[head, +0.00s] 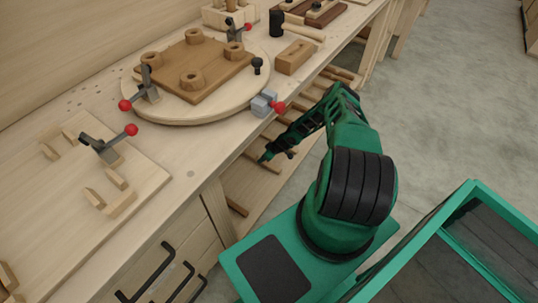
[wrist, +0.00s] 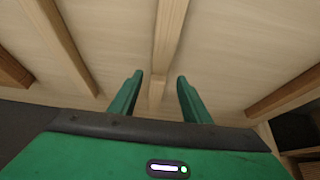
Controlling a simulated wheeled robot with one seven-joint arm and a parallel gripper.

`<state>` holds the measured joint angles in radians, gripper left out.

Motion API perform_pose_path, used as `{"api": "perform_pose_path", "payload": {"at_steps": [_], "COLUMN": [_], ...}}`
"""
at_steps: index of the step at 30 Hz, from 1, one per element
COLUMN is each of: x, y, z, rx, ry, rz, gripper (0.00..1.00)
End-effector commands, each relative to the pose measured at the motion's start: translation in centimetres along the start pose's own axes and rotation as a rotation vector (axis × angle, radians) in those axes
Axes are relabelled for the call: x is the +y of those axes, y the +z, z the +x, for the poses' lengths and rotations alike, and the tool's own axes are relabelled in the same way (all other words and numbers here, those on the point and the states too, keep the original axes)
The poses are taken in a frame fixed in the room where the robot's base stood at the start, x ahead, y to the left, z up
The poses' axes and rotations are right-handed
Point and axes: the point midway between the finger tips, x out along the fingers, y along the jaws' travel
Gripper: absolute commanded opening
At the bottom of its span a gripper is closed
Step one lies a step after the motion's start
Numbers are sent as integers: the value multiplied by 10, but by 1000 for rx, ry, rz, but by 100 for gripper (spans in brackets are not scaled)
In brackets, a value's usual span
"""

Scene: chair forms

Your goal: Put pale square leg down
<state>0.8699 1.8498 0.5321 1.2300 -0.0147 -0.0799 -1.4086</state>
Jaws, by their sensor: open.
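My gripper (wrist: 160,76) is open, its two green fingers apart in the wrist view. In the head view my gripper (head: 266,157) is low beside the bench, over the lower shelf (head: 248,185). A pale square leg (wrist: 170,30) runs from the top of the wrist view down to the gap between the fingers. It appears to lie on the shelf, with clear space to either finger; whether its near end is between the fingertips or just below them I cannot tell. In the head view my arm hides part of the shelf, and I cannot single this leg out.
Browner bars lie on the shelf to the left (wrist: 62,45) and right (wrist: 285,95). Above, the workbench holds a round turntable (head: 200,112) with a brown socketed board (head: 197,66) and red-knobbed clamps. A jig board (head: 60,195) is at the left. The bench edge overhangs the shelf.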

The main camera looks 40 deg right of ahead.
Motion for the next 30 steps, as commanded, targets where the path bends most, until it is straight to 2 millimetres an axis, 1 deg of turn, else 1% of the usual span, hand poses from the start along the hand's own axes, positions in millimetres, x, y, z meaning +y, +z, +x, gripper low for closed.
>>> {"api": "perform_pose_path", "payload": {"at_steps": [1,6,12,18,30], "x": [1,1,1,1,1], "y": [0,1,1,1,2], "z": [-10,-37,-60,-71,-71], "rx": [-1,-1,-1,0,0], "ry": [0,1,0,2,1], "rz": [-1,-1,0,2,2], "gripper": [44,44,44,44,44]}}
